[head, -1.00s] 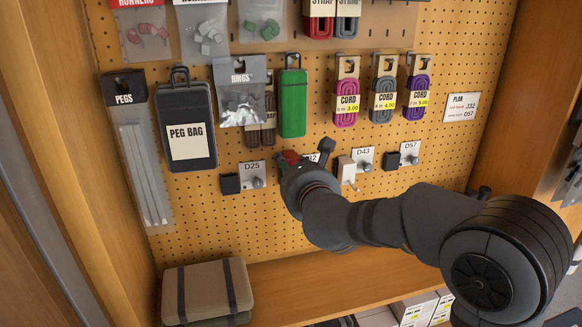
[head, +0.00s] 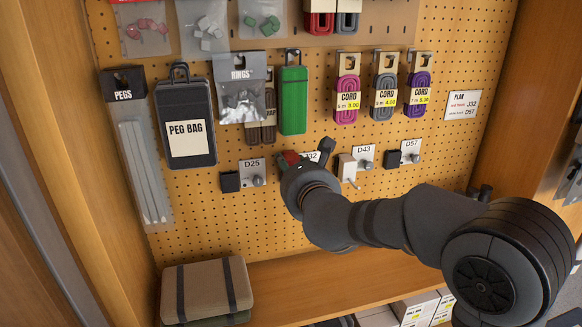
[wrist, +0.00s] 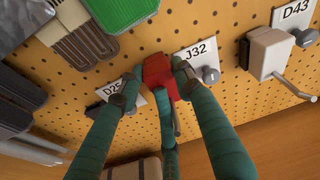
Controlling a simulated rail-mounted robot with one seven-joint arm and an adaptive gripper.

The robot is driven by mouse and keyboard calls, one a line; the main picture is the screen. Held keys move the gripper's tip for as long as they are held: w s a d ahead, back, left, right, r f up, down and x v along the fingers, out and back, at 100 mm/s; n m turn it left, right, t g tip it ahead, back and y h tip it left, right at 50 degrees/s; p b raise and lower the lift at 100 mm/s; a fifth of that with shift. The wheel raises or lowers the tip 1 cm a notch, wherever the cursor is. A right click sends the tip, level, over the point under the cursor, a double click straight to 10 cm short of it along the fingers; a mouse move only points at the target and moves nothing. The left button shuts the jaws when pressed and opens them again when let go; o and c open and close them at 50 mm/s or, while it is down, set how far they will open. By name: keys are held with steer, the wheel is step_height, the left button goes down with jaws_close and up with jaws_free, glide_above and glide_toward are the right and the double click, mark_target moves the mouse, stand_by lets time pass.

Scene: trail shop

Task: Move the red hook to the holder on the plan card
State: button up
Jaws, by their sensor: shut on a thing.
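The red hook (wrist: 160,76) is held between the teal fingers of my gripper (wrist: 157,88) in the wrist view. In the head view the red hook (head: 291,157) shows just past my gripper (head: 307,161), close to the pegboard. It is just left of the J32 card (wrist: 196,54), which has a round grey knob (wrist: 210,75). The fingers hide part of the hook, and I cannot tell whether it touches the board. The plan card (head: 462,105) at the right lists J32 in red text and D57 below.
A D25 card (head: 252,171) with a black block (head: 230,182) is to the left. A white block (head: 346,166) with a prong is beside the D43 card (head: 364,156), and D57 (head: 411,150) is farther right. A green case (head: 293,101) hangs above.

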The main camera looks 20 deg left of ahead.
steer(key=shift+f+b, duration=0.8)
steer(key=shift+b, duration=0.25)
stand_by(0.6)
steer(key=shift+s+a+f+b, duration=0.1)
steer(key=shift+s+f+b, duration=0.05)
steer(key=shift+f+b, duration=0.3)
stand_by(0.3)
steer(key=shift+s+f, duration=0.1)
steer(key=shift+f, duration=0.25)
steer(key=shift+a, duration=0.1)
stand_by(0.3)
steer(key=o, duration=1.1)
steer(key=shift+s+a, duration=0.1)
steer(key=o, duration=0.5)
steer(key=shift+w+r, duration=0.15)
steer(key=shift+w, duration=0.05)
steer(key=shift+o, duration=0.2)
steer(key=shift+s+d+r, duration=0.1)
steer(key=shift+d, duration=0.1)
